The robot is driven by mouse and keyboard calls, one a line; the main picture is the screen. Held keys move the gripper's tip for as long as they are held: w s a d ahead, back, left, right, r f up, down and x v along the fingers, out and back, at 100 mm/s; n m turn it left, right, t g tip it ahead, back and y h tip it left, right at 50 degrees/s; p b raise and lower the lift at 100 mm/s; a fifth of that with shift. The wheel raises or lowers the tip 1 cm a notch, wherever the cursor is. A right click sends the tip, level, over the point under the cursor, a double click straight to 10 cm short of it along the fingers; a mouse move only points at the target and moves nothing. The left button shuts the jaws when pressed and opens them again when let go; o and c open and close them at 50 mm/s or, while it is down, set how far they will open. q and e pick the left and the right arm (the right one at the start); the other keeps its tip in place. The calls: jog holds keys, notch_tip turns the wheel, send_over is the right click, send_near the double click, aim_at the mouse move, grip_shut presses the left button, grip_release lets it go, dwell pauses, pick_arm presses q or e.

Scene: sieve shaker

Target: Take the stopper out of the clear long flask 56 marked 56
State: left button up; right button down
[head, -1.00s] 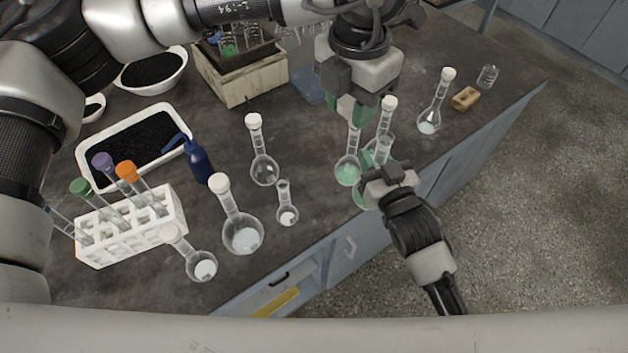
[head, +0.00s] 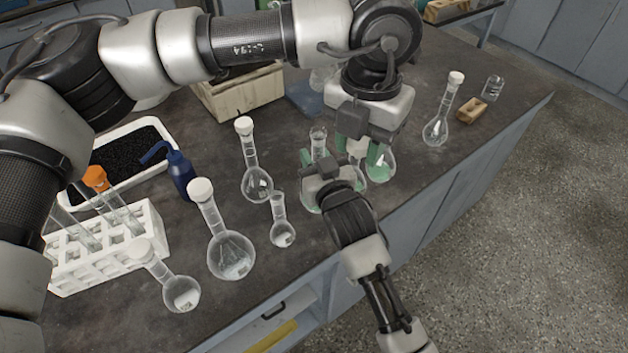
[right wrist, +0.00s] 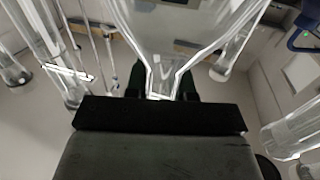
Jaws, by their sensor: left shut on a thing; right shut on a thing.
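My right gripper (head: 322,172) is shut on the neck of a glass flask (head: 318,138) with greenish content low down. No stopper shows on its mouth. The flask's clear, widening glass (right wrist: 180,35) fills the top middle of the right wrist view, between dark green finger pads. My left gripper (head: 358,150) is just right of it and shut on a small white piece (head: 357,147) that looks like a stopper. A round flask with green liquid (head: 381,166) stands behind the left gripper; its top is hidden. I cannot read the number 56 on any flask.
Stoppered flasks stand left, a large one (head: 230,255), a slim one (head: 256,183) and a small tilted one (head: 180,293). An open small flask (head: 281,234) is near the edge. Another stoppered flask (head: 437,130) stands right. A white rack (head: 145,225) and blue bottle (head: 181,176) are left.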

jog(key=shift+f+b, duration=2.1)
jog(key=shift+b, duration=0.15)
jog(key=shift+r, duration=0.1)
jog(key=c, duration=1)
grip_release()
jog(key=shift+o, duration=0.2)
